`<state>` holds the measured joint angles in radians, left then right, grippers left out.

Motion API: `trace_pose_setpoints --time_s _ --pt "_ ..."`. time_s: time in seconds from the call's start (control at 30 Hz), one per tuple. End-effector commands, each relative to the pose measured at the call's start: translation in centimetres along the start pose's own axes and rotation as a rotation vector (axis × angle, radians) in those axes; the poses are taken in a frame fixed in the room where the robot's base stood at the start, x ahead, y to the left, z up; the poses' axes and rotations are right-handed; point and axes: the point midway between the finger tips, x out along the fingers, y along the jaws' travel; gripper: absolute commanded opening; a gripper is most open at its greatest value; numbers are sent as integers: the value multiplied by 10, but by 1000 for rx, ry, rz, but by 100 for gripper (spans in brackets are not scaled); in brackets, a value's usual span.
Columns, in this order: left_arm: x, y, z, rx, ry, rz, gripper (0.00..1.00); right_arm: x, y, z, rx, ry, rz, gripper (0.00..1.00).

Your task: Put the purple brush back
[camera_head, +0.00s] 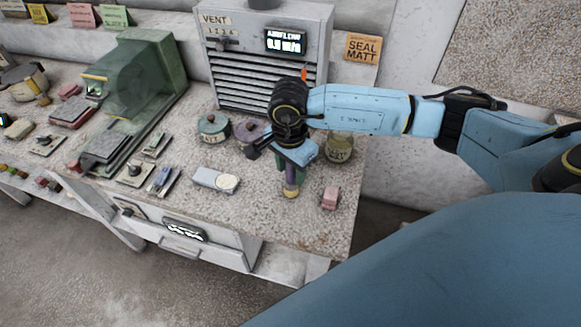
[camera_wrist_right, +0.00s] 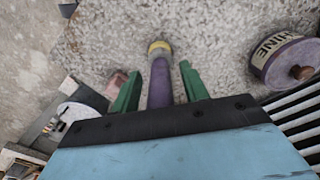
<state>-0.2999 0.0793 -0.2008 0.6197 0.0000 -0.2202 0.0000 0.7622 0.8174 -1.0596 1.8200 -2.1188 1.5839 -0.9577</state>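The purple brush (camera_head: 291,178) is at the right part of the speckled worktop, with its yellow end (camera_head: 290,192) down towards the surface. In the right wrist view the purple brush (camera_wrist_right: 160,85) runs between my two green fingers, its yellow end pointing away from the camera. My right gripper (camera_head: 292,170) reaches down around it from above. The right gripper (camera_wrist_right: 160,80) looks open, with a narrow gap on each side of the brush. The fingers and wrist hide the upper part of the brush in the head view. My left gripper is not in view.
A purple lidded jar (camera_head: 249,132) and a teal one (camera_head: 213,128) stand left of my gripper; a yellowish jar (camera_head: 340,148) stands right. A pink block (camera_head: 330,197) and a grey device (camera_head: 215,180) lie nearby. The vent box (camera_head: 262,60) stands behind.

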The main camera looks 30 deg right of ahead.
Motion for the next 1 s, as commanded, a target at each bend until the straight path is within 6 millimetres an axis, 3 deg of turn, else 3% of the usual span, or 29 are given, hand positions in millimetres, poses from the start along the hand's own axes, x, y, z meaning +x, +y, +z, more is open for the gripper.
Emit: trace_pose_setpoints --time_s 0.37,0.8,1.0 --pt "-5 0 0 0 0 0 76 -8 -1 0 0 0 -3 44" --pt "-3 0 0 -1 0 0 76 -96 -1 0 -1 1 -5 44" --pt "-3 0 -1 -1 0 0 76 -119 0 0 0 1 -3 44"
